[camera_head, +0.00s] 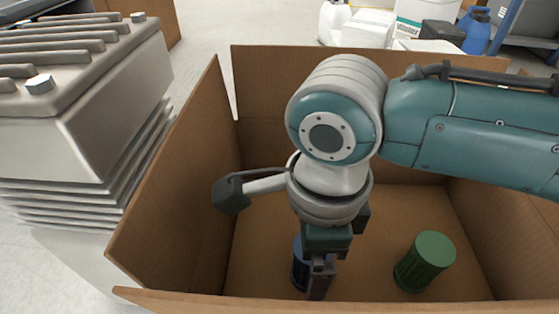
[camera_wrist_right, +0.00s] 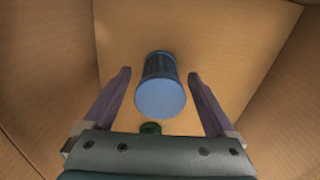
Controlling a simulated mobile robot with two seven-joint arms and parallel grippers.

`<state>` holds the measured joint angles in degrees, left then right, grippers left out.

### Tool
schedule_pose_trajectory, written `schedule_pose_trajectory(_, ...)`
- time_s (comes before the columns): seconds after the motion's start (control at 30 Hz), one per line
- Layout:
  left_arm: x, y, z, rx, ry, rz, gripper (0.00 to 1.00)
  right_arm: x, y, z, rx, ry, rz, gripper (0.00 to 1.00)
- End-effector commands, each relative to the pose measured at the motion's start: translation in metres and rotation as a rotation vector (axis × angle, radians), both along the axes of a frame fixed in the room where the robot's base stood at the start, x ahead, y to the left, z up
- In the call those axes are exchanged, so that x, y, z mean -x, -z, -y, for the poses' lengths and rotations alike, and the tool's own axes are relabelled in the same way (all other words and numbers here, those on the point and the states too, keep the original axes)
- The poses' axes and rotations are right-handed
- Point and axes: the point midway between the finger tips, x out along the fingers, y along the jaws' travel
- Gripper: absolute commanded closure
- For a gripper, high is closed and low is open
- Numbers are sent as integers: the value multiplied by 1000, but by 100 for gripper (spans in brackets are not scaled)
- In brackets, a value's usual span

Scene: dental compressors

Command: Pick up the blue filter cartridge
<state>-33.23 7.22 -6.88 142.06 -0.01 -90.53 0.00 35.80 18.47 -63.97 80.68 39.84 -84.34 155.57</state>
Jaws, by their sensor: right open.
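The blue filter cartridge (camera_head: 298,268) stands on the floor of the cardboard box, partly hidden behind my right gripper (camera_head: 318,284) in the head view. In the right wrist view the blue cartridge (camera_wrist_right: 161,98) shows its round, lighter blue end and ribbed dark side. It lies between the two open fingers of my right gripper (camera_wrist_right: 159,76), with a gap on each side. The fingers point down into the box and hold nothing. How far the fingertips are above the cartridge is hard to tell. My left gripper is not in view.
The cardboard box (camera_head: 190,190) has tall walls around the gripper. A grey finned compressor (camera_head: 90,110) stands left of it.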

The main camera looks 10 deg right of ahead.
Motion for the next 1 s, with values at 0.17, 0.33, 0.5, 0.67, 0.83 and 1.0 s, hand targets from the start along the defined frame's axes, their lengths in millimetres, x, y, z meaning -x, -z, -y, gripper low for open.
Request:
schedule_pose_trajectory(0.17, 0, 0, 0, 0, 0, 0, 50, 0, -1, 0, -1, 0, 0, 9)
schedule_pose_trajectory(0.33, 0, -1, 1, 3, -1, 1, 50, 0, -1, 0, -1, 0, 0, 24)
schedule_pose_trajectory(0.5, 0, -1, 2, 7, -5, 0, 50, 0, -1, 0, -1, 0, 0, 43)
schedule_pose_trajectory(0.67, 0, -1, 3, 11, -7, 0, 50, 0, 0, 0, -1, 0, 0, 61)
schedule_pose_trajectory(0.83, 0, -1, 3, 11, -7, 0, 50, 0, 0, 0, 0, 0, 0, 80)
schedule_pose_trajectory(1.0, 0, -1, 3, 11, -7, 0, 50, 0, 0, 0, 0, 0, 0, 100)
